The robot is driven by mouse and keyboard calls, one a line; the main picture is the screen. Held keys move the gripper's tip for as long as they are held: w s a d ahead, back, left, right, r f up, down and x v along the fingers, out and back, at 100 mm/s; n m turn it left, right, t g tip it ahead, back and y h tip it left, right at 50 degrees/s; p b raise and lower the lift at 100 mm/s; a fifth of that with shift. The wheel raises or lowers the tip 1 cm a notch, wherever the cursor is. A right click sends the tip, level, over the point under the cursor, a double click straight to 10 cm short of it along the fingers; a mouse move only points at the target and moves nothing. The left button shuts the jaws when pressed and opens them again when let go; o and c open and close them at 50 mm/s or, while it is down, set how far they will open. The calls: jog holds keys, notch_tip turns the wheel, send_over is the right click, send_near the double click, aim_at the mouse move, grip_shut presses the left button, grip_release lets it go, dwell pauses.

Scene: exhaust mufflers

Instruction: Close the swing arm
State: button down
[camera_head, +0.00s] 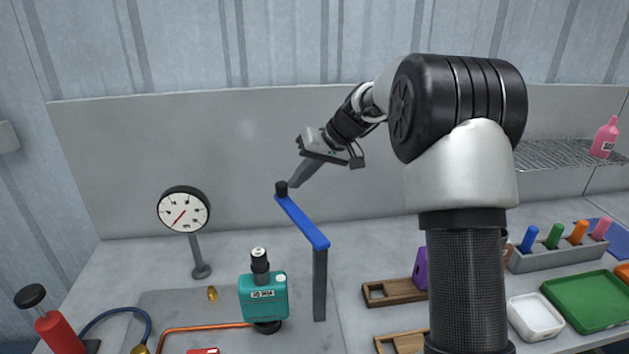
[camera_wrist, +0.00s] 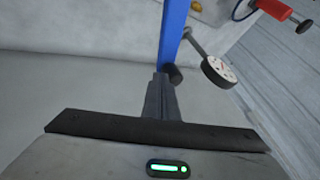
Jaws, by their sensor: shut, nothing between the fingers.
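The swing arm (camera_head: 302,221) is a blue bar on top of a grey upright post (camera_head: 320,284). It reaches from the post towards the back left and has a black knob (camera_head: 281,188) at its far end. My gripper (camera_head: 294,184) is shut and empty, its fingertips beside the black knob, on its right. I cannot tell whether they touch. In the wrist view the closed fingers (camera_wrist: 160,80) point at the end of the blue bar (camera_wrist: 172,35), with the dark knob (camera_wrist: 175,74) just right of the tips.
A pressure gauge (camera_head: 184,210) on a stand is at the left. A teal device (camera_head: 263,296) stands left of the post. A red pump (camera_head: 54,332) is at the lower left. Wooden holders (camera_head: 394,293), a white dish (camera_head: 535,317) and a green tray (camera_head: 587,300) lie to the right.

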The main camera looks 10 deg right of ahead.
jog(key=s+a+n+g+p, duration=0.2)
jog(key=s+a+n+g, duration=0.6)
jog(key=s+a+n, duration=0.5)
jog(key=shift+s+a+n+h, duration=0.3)
jog(key=shift+a+n, duration=0.1)
jog(key=shift+a, duration=0.15)
jog(key=shift+f, duration=0.1)
